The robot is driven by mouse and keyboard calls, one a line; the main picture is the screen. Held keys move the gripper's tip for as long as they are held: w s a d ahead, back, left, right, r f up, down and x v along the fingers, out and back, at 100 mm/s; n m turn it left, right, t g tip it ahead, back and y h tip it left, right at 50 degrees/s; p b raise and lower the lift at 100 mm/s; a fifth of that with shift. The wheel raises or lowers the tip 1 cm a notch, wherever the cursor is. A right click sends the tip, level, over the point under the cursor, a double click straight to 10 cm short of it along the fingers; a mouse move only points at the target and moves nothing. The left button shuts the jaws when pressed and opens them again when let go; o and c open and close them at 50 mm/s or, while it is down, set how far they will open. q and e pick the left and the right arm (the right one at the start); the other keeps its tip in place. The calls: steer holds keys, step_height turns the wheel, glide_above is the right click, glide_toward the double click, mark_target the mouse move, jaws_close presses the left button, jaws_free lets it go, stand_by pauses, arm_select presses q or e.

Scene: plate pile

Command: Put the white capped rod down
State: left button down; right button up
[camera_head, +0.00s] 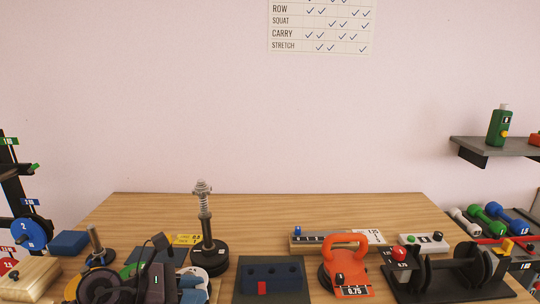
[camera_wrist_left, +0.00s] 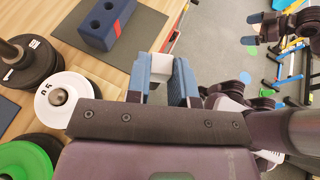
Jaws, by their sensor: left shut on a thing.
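My left gripper (camera_wrist_left: 162,85) is shut on a white piece (camera_wrist_left: 162,72) in the left wrist view, which I take to be the white capped rod. Only a short pale part shows between the blue finger pads; the rest is hidden. In the head view my left gripper (camera_head: 158,252) is dark and low at the left front of the table, and the rod cannot be made out. A dark blue block (camera_head: 252,274) with several holes and a red mark lies to its right; it also shows in the left wrist view (camera_wrist_left: 92,37), apart from the gripper.
The block lies on a dark mat (camera_head: 241,296). A spring post on black weights (camera_head: 208,258) stands behind. An orange kettlebell (camera_head: 345,262) and a black stand (camera_head: 450,279) are to the right. A white plate (camera_wrist_left: 52,112) sits left of the gripper. The table's back (camera_head: 270,208) is clear.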

arm_select(q)
steer(key=s+a+n+t+y, duration=0.1)
steer(key=s+a+n+t, duration=0.1)
steer(key=a, duration=0.4)
steer(key=shift+s+n+t+y, duration=0.3)
steer(key=shift+t, duration=0.2)
arm_select(e)
steer(key=shift+w+f+t, duration=0.3)
steer(key=shift+f+t, duration=0.5)
steer(key=shift+f, duration=0.1)
steer(key=shift+w+f+t, duration=0.3)
steer(key=shift+f+t, duration=0.5)
steer(key=shift+f, duration=0.05)
